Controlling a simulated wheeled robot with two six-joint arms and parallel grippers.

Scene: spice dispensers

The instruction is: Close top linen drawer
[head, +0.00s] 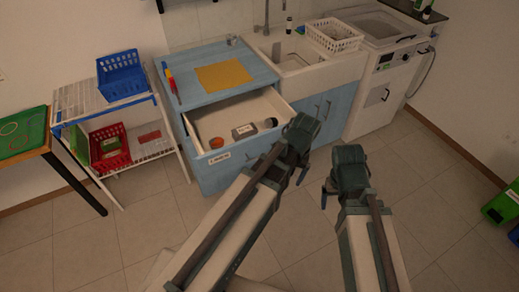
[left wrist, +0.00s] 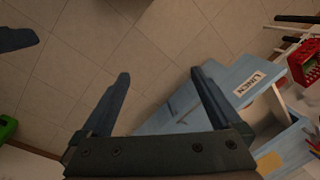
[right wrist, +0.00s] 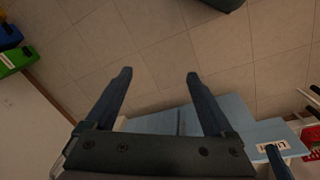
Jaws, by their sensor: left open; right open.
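The top drawer (head: 206,164) of the blue cabinet (head: 208,54) is pulled open, its pale interior showing. Its blue front carries a white label, which reads LINEN in the left wrist view (left wrist: 249,83); the label also shows in the right wrist view (right wrist: 272,147). An orange round item, a grey box and a dark bottle lie inside. My left gripper (left wrist: 160,73) is open and empty, in front of and right of the drawer in the head view, apart from its front. My right gripper (right wrist: 160,73) is open and empty, further right over the floor. Its fingers are partly hidden in the head view.
A white rack (head: 76,100) with blue and red baskets stands left of the cabinet. A sink counter (head: 292,82) and a white appliance (head: 385,75) stand to the right. A green-topped table (head: 22,132) is at far left. The tiled floor (head: 160,235) before the drawer is clear.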

